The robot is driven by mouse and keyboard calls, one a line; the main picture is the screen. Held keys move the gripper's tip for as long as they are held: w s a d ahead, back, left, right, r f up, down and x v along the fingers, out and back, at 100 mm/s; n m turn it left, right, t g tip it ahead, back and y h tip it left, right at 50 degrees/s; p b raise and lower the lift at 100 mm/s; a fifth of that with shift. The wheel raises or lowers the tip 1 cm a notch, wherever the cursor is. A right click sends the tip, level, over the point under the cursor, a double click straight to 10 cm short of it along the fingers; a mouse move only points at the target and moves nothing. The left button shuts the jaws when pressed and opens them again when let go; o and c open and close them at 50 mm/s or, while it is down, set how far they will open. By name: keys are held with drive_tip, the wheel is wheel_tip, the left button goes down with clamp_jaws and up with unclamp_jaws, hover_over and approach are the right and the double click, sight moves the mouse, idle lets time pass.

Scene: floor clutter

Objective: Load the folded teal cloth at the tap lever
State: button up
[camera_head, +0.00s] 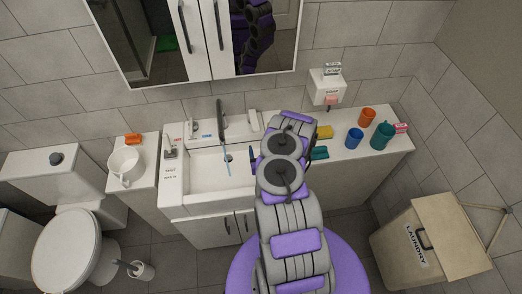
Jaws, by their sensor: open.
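A folded teal cloth (319,153) lies on the counter just right of my arm, which partly covers it. A tall dark tap (221,115) stands at the back of the white basin, with a thin light-blue streak below its spout. A lever-like fitting (170,149) stands on the labelled ledge left of the basin; its lettering is too small to read surely. My gripper (252,154) is mostly hidden by my arm; a dark finger shows over the basin's right side, left of the cloth. It is open, and no held object shows.
The counter (352,170) also holds a yellow sponge (324,132), a blue cup (354,138), an orange cup (367,117) and a teal mug (382,136). A dispenser (327,88) hangs above. A laundry box (418,246) is at right.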

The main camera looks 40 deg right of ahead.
drive_tip(key=shift+s+a+r+p, duration=0.15)
drive_tip(key=shift+s+a+p, duration=0.1)
drive_tip(key=shift+s+p, duration=0.3)
idle(0.5)
